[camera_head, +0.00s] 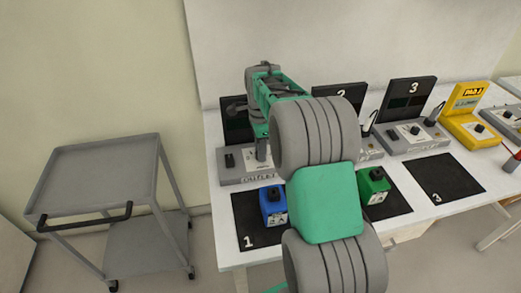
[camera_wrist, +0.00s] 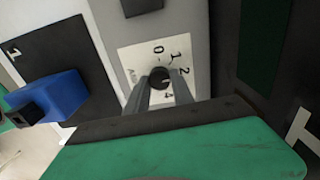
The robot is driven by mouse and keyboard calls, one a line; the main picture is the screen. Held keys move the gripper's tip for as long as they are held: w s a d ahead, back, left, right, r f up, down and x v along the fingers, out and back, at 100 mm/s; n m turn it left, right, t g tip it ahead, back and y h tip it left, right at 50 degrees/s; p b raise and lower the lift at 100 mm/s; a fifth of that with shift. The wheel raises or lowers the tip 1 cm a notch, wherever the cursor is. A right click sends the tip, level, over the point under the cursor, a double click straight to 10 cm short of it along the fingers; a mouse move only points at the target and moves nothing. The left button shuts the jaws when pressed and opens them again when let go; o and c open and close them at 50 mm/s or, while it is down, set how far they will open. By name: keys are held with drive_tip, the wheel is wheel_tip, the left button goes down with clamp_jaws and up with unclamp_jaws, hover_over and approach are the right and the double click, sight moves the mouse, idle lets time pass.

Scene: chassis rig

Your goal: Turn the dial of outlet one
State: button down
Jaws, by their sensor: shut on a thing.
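The outlet one unit (camera_head: 232,176) is a grey box with a dark upright panel, at the back left of the white table. My arm hides part of it in the head view. Its dial (camera_wrist: 159,76) is a dark round knob on a white plate (camera_wrist: 133,60) with numbers around it, seen in the wrist view. My gripper (camera_wrist: 160,82) is shut on the dial, one finger on each side. The gripper also shows at the unit in the head view (camera_head: 261,150). The fingers hide part of the knob and its lower markings.
A blue bottle-like block (camera_head: 273,206) stands on black mat 1 (camera_head: 262,234), and a green one (camera_head: 373,187) on the middle mat. Outlet three (camera_head: 412,137) and a yellow device (camera_head: 480,128) stand to the right. A grey cart (camera_head: 95,170) is at left. Mat 3 (camera_head: 445,178) is empty.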

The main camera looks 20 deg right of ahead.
drive_tip(key=shift+n, duration=0.3)
drive_tip(key=n, duration=0.3)
drive_tip(key=shift+p, duration=0.4)
drive_tip(key=n, duration=0.4)
drive_tip(key=shift+p, duration=0.3)
drive_tip(key=n, duration=0.4)
drive_tip(key=shift+w+p, duration=0.1)
drive_tip(key=shift+p, duration=0.2)
drive_tip(key=shift+a+n, duration=0.1)
drive_tip(key=shift+n, duration=2.1)
drive_tip(key=c, duration=1.1)
unclamp_jaws()
